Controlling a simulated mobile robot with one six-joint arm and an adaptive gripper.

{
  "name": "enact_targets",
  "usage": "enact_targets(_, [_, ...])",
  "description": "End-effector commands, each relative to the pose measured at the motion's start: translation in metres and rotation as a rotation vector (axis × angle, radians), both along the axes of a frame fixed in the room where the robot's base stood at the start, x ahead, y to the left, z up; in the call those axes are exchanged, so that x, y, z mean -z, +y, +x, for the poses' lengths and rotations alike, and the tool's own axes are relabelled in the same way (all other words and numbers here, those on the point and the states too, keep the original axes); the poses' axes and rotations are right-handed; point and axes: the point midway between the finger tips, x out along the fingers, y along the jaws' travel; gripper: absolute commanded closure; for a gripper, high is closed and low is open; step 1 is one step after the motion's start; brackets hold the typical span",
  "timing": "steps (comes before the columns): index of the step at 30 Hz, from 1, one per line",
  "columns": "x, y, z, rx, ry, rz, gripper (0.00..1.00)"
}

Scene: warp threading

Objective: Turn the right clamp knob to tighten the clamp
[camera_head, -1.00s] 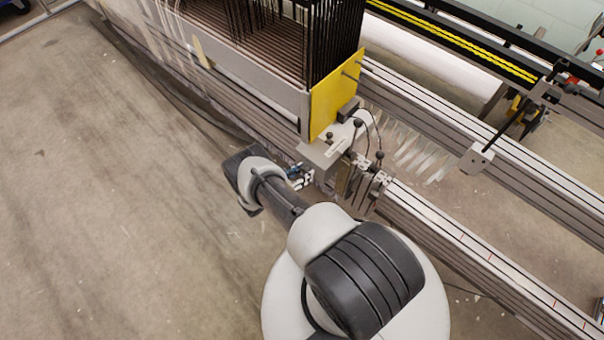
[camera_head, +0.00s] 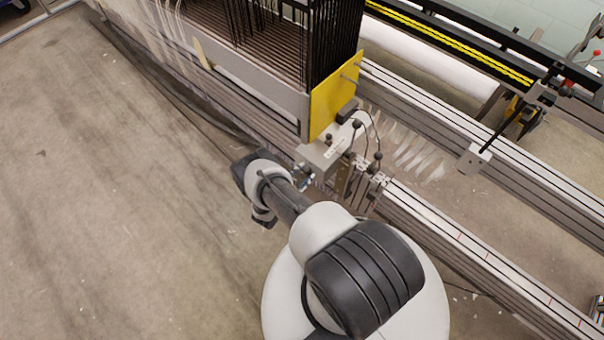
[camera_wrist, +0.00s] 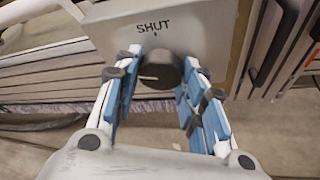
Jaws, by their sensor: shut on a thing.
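The clamp knob (camera_wrist: 162,68) is round and dark, on the front of a grey housing (camera_wrist: 205,30) under the printed word SHUT and a small dark mark. A pale line on the knob points to the left, away from that mark. My gripper (camera_wrist: 158,75) has its two blue-padded fingers on either side of the knob and is shut on it. In the head view my gripper (camera_head: 306,182) is at the near side of the grey housing (camera_head: 322,152). The knob itself is hidden there.
A yellow end plate (camera_head: 335,97) stands just behind the housing. Black ball-topped levers (camera_head: 358,125) and thin cables rise close to its right. Long metal rails (camera_head: 470,240) run to the lower right. The floor (camera_head: 110,220) at left is clear.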

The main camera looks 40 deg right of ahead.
Motion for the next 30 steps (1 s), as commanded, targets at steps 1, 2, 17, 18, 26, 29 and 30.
enact_targets(1, [0.0005,-0.0003,-0.0013,-0.001,-0.042,0.007,0.86])
enact_targets(2, [0.0007,-0.0002,-0.0013,-0.001,-0.07,0.012,0.86])
enact_targets(17, [0.0034,-0.0003,-0.0024,0.002,-0.452,0.082,0.86])
enact_targets(18, [0.0032,-0.0004,-0.0022,0.001,-0.472,0.085,0.86])
enact_targets(26, [0.0023,-0.0005,-0.0021,0.002,-0.554,0.099,0.86])
enact_targets(29, [0.002,-0.0005,-0.002,0.002,-0.568,0.102,0.86])
enact_targets(30, [0.0019,-0.0005,-0.0019,0.001,-0.57,0.103,0.86])
